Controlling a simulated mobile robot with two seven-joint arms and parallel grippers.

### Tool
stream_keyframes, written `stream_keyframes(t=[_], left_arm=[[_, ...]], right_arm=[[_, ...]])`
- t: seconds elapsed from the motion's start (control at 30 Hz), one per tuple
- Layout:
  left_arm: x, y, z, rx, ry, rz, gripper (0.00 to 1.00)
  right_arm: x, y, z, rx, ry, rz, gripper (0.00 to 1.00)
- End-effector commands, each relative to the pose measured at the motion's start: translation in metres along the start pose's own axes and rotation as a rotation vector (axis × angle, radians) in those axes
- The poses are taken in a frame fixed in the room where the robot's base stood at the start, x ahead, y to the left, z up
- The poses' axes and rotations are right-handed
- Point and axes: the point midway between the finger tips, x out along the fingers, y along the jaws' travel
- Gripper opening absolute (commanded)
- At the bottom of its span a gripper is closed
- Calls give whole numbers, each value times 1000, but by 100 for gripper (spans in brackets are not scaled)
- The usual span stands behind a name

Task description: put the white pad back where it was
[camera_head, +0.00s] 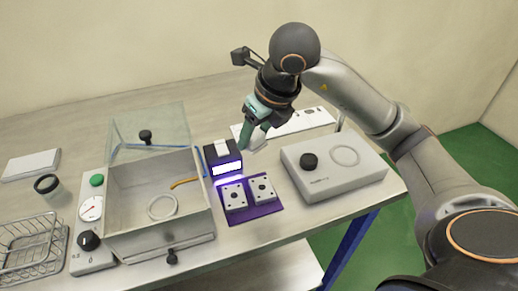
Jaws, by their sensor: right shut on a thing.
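My right gripper (257,118) is above the table behind the purple block, fingers pointing down. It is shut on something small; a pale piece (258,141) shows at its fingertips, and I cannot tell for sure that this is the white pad. A dark purple block (223,161) with a lit front window stands just left of the gripper, with a white patch on its top. In front of it, two white plates (235,197) with dark round centres lie on a purple mat (266,213). My left gripper is not in view.
An open grey chamber (158,231) with a clear raised lid (150,131) and a white ring inside stands left. A grey box (334,168) with a black knob stands right. A white strip (307,121) lies behind. A wire basket (31,247) and a flat white slab (32,165) are far left.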

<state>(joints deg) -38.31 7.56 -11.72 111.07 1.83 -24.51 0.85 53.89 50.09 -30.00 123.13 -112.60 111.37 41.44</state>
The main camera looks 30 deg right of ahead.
Motion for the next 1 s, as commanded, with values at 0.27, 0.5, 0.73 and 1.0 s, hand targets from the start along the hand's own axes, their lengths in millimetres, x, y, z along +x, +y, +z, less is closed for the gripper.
stream_keyframes(t=[0.27, 0.5, 0.73, 1.0], left_arm=[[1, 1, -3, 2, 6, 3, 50], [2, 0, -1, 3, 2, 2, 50], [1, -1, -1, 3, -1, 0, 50], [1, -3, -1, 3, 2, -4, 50]], right_arm=[[53, -37, 12, 3, 3, 0, 9], [72, -48, 14, 1, -1, 0, 9], [102, -51, 5, -1, 1, 2, 9], [106, -51, 4, 0, -3, 0, 9]])
